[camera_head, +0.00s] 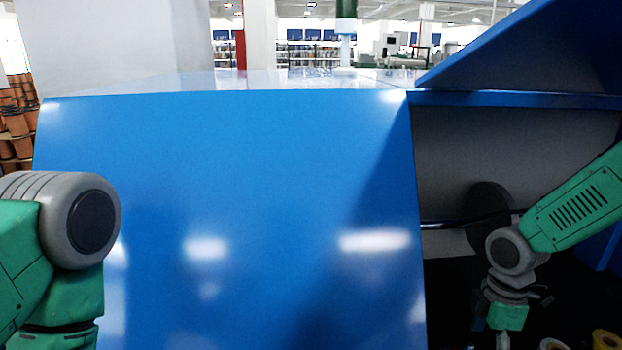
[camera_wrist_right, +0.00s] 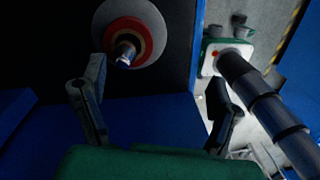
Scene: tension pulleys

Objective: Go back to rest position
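My right arm (camera_head: 572,208) reaches in from the right, in front of the dark opening of the blue machine. Its wrist hangs down toward the bottom edge of the head view. In the right wrist view my right gripper (camera_wrist_right: 155,108) has its two fingers wide apart with nothing between them. Beyond the left finger is a pale round pulley (camera_wrist_right: 151,22) with a red ring and a metal shaft end, apart from the fingers. My left arm (camera_head: 60,240) shows at the left edge, and its gripper is out of view.
A large blue panel (camera_head: 230,200) fills the middle, with a raised blue lid (camera_head: 530,45) at upper right. A dark round disc (camera_head: 488,200) sits in the opening. Yellow rolls (camera_head: 605,340) lie at bottom right. A dark ribbed cylinder (camera_wrist_right: 268,108) stands beside the right finger.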

